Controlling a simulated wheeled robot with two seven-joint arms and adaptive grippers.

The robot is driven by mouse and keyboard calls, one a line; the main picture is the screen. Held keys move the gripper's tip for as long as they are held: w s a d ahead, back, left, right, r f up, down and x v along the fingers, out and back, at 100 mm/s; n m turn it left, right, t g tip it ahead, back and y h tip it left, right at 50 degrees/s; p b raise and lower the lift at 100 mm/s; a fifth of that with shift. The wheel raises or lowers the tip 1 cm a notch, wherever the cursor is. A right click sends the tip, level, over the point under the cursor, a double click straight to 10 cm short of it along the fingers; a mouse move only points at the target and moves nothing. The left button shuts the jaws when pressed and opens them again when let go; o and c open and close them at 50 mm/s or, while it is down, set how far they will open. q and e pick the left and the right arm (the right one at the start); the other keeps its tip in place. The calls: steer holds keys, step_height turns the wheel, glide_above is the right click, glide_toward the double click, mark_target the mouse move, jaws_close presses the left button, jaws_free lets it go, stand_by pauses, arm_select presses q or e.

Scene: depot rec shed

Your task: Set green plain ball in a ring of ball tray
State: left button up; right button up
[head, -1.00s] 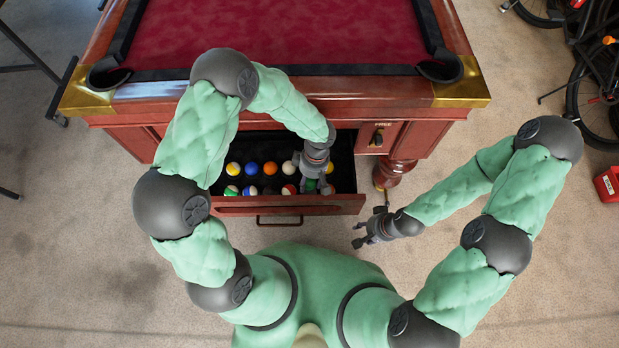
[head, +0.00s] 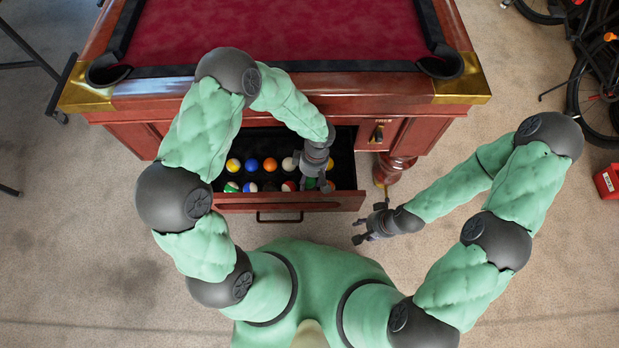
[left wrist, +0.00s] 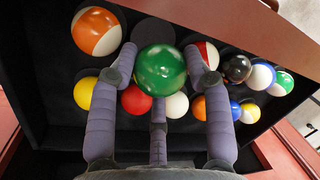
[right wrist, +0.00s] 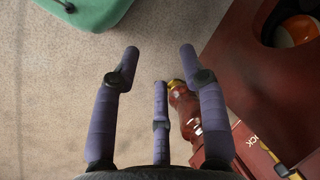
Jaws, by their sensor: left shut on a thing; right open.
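The green plain ball (left wrist: 161,71) is held between the fingers of my left gripper (head: 318,184), which is shut on it inside the open drawer. In the head view the gripper mostly hides this ball. The black ball tray (left wrist: 52,70) fills the drawer and carries several balls. A dark, empty round ring (left wrist: 152,31) shows just beyond the green ball in the left wrist view, between an orange-striped ball (left wrist: 96,31) and a red-striped ball (left wrist: 204,55). I cannot tell the green ball's height above the tray. My right gripper (head: 357,232) is open and empty, outside the drawer.
The wooden drawer front (head: 240,206) with its handle stands out below the red-topped pool table (head: 290,30). A turned table leg (head: 396,170) stands right of the drawer. Bicycles (head: 598,90) and a red box (head: 609,184) are at the far right.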

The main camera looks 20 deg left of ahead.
mark_target(310, 184)
arm_select(q)
steer(key=shift+f, duration=2.2)
stand_by(1.2)
steer(key=o, duration=1.3)
steer(key=shift+o, duration=0.2)
steer(key=shift+r, duration=0.1)
step_height(310, 184, up, 12)
steer(key=w+d, duration=0.1)
steer(key=w, duration=0.1)
steer(key=shift+f, duration=0.2)
